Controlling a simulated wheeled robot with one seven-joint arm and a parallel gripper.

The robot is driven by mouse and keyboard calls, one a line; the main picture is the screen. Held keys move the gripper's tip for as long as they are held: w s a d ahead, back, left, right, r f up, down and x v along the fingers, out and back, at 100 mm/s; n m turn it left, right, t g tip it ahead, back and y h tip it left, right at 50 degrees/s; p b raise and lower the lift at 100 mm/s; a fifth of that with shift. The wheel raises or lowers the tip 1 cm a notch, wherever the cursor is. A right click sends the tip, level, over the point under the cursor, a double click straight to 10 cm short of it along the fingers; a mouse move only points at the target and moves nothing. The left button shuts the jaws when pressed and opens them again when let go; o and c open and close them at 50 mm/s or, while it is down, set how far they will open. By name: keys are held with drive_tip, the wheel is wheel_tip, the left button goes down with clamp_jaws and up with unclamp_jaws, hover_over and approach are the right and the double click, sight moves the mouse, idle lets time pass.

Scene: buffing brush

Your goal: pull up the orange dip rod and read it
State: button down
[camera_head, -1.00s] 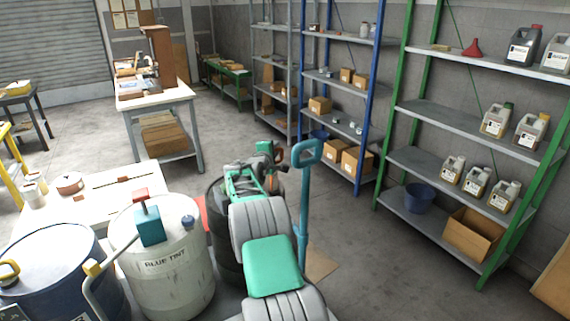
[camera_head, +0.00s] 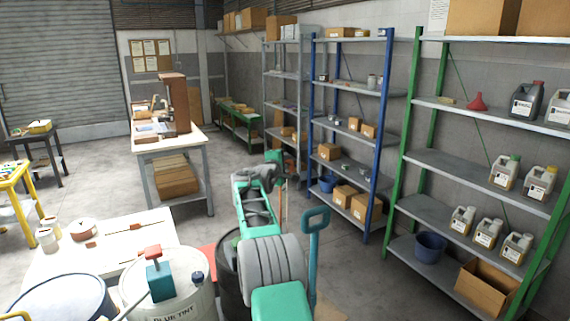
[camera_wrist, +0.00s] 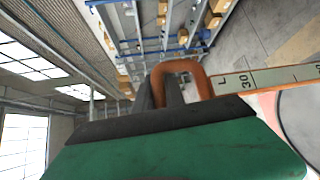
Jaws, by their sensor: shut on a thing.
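My gripper (camera_head: 277,160) is above the dark drum (camera_head: 229,262) behind my arm. In the wrist view its dark fingers (camera_wrist: 160,90) are shut on the looped orange handle of the dip rod (camera_wrist: 188,68). The rod's pale scale (camera_wrist: 262,78) runs to the right edge, showing "L", "30" and tick lines sideways. No liquid mark can be made out on it. In the head view the rod (camera_head: 282,205) is a thin upright orange line below my gripper.
A white "BLUE TINT" drum (camera_head: 178,290) and a blue drum (camera_head: 60,300) stand at the front left. Shelves (camera_head: 480,185) line the right wall. The floor between is clear.

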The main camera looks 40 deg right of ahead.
drive_tip(key=shift+r, duration=0.1)
drive_tip(key=c, duration=1.4)
unclamp_jaws()
drive_tip(key=f+b+v, duration=0.1)
drive_tip(key=b+v, duration=0.2)
drive_tip(key=v, duration=0.4)
drive_tip(key=shift+s+a+r, duration=0.25)
drive_tip(key=shift+a+r, duration=0.1)
drive_tip(key=shift+r, duration=0.05)
drive_tip(key=shift+b, duration=0.3)
